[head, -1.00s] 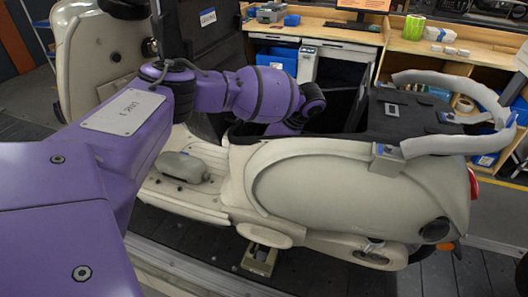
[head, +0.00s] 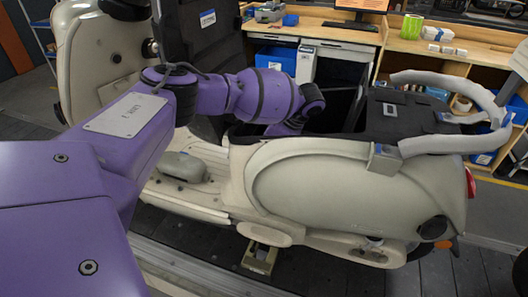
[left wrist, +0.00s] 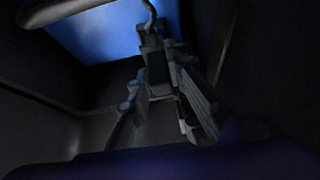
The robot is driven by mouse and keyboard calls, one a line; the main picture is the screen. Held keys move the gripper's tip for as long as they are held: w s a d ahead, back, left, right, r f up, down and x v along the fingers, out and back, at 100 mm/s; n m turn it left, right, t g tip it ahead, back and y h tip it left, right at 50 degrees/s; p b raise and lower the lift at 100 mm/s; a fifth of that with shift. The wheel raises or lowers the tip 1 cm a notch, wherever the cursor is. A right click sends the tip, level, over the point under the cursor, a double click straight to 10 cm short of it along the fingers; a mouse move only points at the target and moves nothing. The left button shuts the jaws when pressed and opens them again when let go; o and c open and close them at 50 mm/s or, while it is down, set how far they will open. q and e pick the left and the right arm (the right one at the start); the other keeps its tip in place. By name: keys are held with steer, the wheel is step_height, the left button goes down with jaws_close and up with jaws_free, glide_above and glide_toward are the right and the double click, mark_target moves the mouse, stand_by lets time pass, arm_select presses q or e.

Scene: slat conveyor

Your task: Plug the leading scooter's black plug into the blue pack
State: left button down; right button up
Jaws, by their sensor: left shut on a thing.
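The cream scooter (head: 340,200) stands side-on in the head view. My left arm reaches over it into the dark opening under its seat area, and the body hides that gripper there. In the left wrist view my left gripper (left wrist: 158,80) is shut on a small dark piece, apparently the black plug (left wrist: 157,66), with a dark cable (left wrist: 151,12) rising from it. The blue pack (left wrist: 100,42) is behind and left of the fingertips in this view. Whether the plug touches the pack, and where its socket is, I cannot tell. My right gripper is not in view.
Dark compartment walls (left wrist: 40,60) close in around the left gripper. A grey wrapped rail (head: 455,88) curves around the scooter's rear. A workbench (head: 320,30) with a monitor stands behind. The slatted conveyor floor (head: 190,232) runs below.

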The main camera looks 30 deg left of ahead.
arm_select(q)
steer(key=shift+f, duration=1)
steer(key=c, duration=1.5)
jaws_free()
steer(key=shift+c, duration=0.2)
steer(key=v, duration=1.2)
